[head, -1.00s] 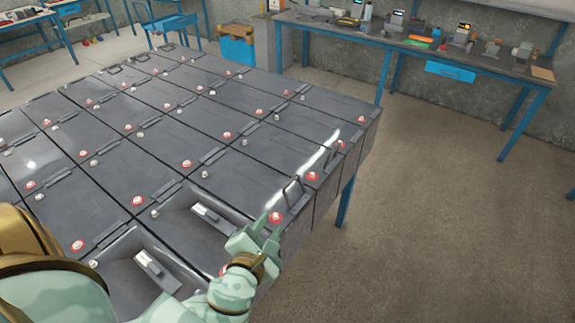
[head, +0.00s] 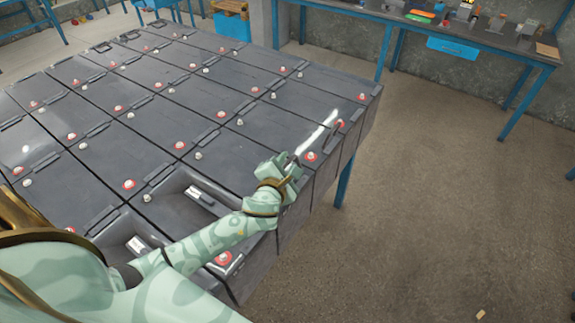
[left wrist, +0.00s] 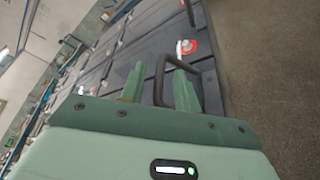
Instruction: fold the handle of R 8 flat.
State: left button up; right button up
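My left gripper (head: 283,168) is at the near right corner of the dark battery block, beside a raised black wire handle (head: 293,160). In the left wrist view its two green fingers (left wrist: 157,86) are apart. The raised handle (left wrist: 161,75) shows there as a black loop: one leg rises in the gap between the fingers, and the top bends past the right finger. I cannot tell whether a finger touches it. No label reading R 8 is legible. My gripper and forearm hide the handle's base in the head view. My right gripper is not in view.
Battery lids (head: 160,121) with red and pale terminals and flat handles fill the block. A red terminal (head: 310,157) sits just right of my gripper. Two open recesses (head: 176,211) lie under my forearm. Open floor (head: 430,220) lies to the right; a workbench (head: 505,48) stands behind.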

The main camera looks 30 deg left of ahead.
pick_arm(q)
jog(key=shift+w+a+f, duration=0.1)
jog(key=shift+w+a, duration=0.05)
jog(key=shift+w, duration=0.25)
grip_shut()
